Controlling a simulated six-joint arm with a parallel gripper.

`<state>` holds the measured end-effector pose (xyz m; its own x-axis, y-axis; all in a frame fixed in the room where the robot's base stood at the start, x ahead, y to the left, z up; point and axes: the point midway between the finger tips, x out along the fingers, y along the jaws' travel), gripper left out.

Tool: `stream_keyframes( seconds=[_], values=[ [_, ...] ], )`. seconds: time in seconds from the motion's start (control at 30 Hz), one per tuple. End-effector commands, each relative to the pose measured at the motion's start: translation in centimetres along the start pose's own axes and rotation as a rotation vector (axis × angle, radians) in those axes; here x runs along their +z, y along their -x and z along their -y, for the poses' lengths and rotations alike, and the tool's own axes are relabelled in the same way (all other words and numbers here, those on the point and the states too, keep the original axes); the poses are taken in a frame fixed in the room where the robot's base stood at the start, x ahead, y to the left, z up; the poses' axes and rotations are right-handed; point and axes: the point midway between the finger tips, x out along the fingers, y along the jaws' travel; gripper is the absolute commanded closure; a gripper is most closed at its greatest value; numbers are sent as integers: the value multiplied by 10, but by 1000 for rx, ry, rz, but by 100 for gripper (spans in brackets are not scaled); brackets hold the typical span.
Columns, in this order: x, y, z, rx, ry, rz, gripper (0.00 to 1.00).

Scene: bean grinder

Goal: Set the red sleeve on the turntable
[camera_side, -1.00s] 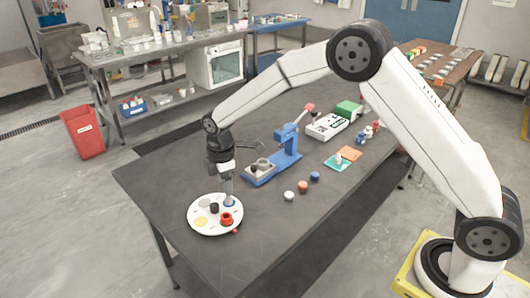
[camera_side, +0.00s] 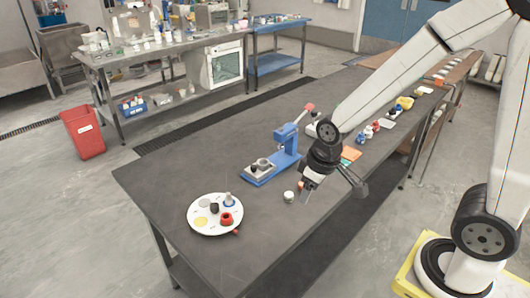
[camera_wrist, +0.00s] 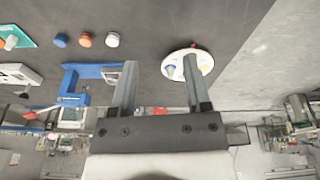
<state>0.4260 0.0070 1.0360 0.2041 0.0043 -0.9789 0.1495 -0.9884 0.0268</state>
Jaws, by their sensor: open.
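The turntable (camera_side: 196,227) is a round white plate with coloured spots near the left front of the table. The red sleeve (camera_side: 226,218), a short ring with a dark opening, sits on its front right part. My gripper (camera_side: 306,194) is open and empty, well to the right of the turntable and above the table.
A blue press (camera_side: 287,152) stands behind and left of my gripper. A white cap (camera_side: 289,196) is close to the gripper; orange (camera_wrist: 85,40) and blue (camera_wrist: 61,40) caps lie beside it. A small red knob (camera_side: 236,232) is at the turntable's edge. The front left table is clear.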

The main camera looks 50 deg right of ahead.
Motion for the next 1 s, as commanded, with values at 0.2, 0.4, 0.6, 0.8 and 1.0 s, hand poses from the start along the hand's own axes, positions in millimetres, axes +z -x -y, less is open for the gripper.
stream_keyframes(
  seconds=[0.2,0.4,0.6,0.8,1.0],
  values=[
    [31,4,-2,6,-135,-24,38],
    [35,4,-2,7,-157,-27,38],
    [35,4,-2,6,-154,-26,38],
    [34,4,-2,6,-153,-26,38],
    [34,4,-2,6,-153,-26,38]
  ],
)
